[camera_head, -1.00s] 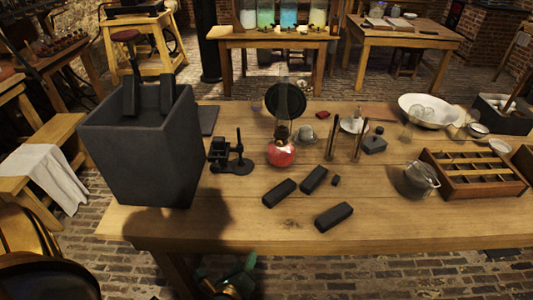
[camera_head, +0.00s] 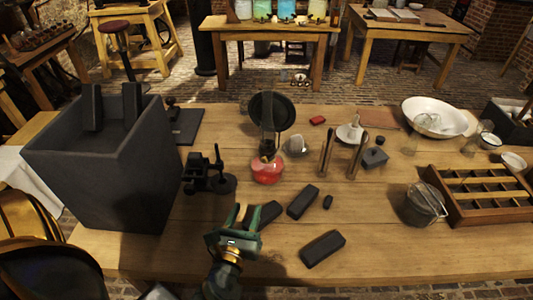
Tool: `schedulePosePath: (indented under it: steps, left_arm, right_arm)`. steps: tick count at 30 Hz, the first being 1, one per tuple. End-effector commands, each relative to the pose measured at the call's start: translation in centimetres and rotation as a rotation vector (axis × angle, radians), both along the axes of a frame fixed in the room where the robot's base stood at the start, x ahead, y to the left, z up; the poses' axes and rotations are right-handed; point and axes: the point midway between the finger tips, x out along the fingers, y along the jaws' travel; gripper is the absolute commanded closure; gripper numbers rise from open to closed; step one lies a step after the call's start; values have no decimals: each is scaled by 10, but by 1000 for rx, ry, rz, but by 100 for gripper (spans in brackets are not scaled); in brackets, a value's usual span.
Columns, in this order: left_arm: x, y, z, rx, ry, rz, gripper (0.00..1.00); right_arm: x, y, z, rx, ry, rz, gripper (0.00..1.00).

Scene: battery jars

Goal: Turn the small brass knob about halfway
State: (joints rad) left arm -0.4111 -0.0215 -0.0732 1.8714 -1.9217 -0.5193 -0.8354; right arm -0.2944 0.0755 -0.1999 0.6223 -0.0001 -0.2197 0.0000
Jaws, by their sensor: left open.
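A lamp with a red glass base (camera_head: 266,172) stands on the workbench, with a round black disc (camera_head: 283,108) behind its upper part. A narrow burner part shows just above the red base; a small brass knob on it is too small to make out. My left gripper (camera_head: 247,213), with green fingers, reaches in from the bottom, over the front part of the bench. It is open and empty, nearer to me than the lamp and a little left of it, apart from it. It partly hides a dark block (camera_head: 266,215). My right gripper is not in view.
A tall dark bin (camera_head: 110,175) and a small black stand (camera_head: 212,182) are at left. Dark blocks (camera_head: 322,248) lie in front of the lamp. Two upright rods (camera_head: 327,153), a lidded jar (camera_head: 424,205) and a wooden compartment tray (camera_head: 480,215) are to the right.

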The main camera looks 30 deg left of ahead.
Motion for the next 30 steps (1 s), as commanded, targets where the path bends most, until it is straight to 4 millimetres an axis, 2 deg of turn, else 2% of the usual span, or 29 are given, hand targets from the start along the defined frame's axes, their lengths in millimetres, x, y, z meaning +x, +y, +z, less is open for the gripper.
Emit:
schedulePosePath:
  steps: [5,8,13,21,25,30]
  left_arm:
    - [10,4,0,1,0,1,59]
    - [27,10,1,0,-3,2,59]
    - [68,24,1,-1,-2,1,59]
    - [127,45,-1,-1,0,0,59]
    - [144,51,-2,-1,1,0,59]
    - [153,54,-1,-1,1,0,59]
  right_arm:
    - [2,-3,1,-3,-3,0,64]
    - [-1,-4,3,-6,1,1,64]
    - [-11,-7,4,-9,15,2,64]
    - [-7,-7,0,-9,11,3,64]
    - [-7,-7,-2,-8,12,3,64]
    - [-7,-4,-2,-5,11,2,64]
